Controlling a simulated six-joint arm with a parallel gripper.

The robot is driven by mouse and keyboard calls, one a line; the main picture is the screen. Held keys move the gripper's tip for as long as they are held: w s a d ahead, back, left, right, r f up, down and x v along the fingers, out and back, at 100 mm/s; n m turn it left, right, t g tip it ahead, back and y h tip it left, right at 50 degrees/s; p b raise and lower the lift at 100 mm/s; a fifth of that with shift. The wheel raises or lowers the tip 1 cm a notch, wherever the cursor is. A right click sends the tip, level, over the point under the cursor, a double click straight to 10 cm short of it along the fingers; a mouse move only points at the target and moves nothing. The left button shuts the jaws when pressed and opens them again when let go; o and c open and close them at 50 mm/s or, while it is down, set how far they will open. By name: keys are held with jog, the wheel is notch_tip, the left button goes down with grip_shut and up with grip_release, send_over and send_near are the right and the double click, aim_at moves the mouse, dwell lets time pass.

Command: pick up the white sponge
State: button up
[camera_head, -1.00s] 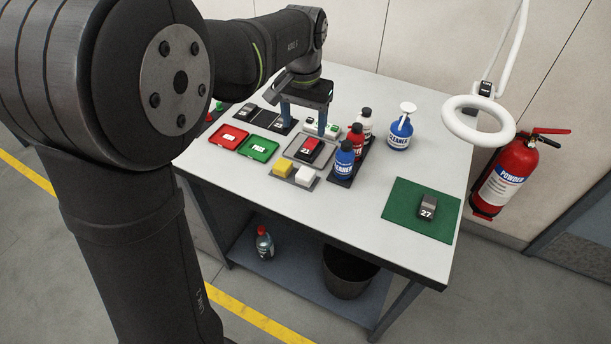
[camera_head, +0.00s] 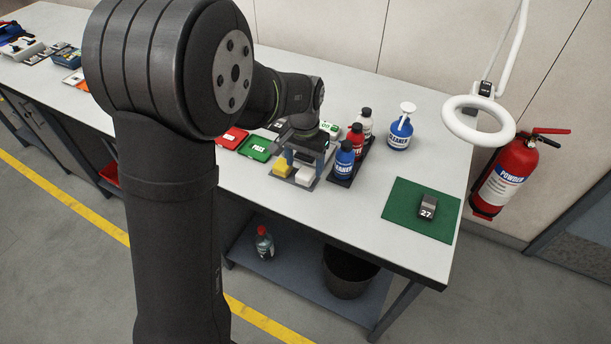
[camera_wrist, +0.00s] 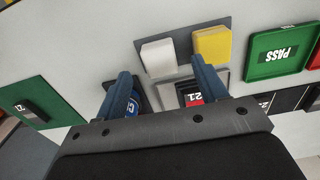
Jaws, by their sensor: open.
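The white sponge (camera_head: 304,175) sits beside the yellow sponge (camera_head: 283,169) on a small grey tray (camera_head: 300,186) near the table's front edge. In the wrist view the white sponge (camera_wrist: 158,57) lies beyond the fingertips, roughly between them. My gripper (camera_head: 306,160) is open and empty, just behind and above the sponges in the head view. Its two blue fingers also show in the wrist view (camera_wrist: 160,75). My gripper partly hides the area behind the tray.
Blue (camera_head: 344,160), red and white bottles stand close on the right. Green PASS (camera_head: 257,149) and red trays lie left. A green mat (camera_head: 400,205) holds a block marked 27. Table around the mat is clear.

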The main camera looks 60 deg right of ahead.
aim_at(305, 174)
notch_tip(305, 174, down, 4)
jog(key=shift+f, duration=0.15)
jog(key=c, duration=1)
jog(key=shift+c, duration=0.2)
notch_tip(305, 174, up, 4)
jog(key=shift+d+r, duration=0.1)
jog(key=s+a+r, duration=0.4)
jog(key=s+r, duration=0.3)
jog(key=s, duration=0.4)
jog(key=shift+o, duration=0.3)
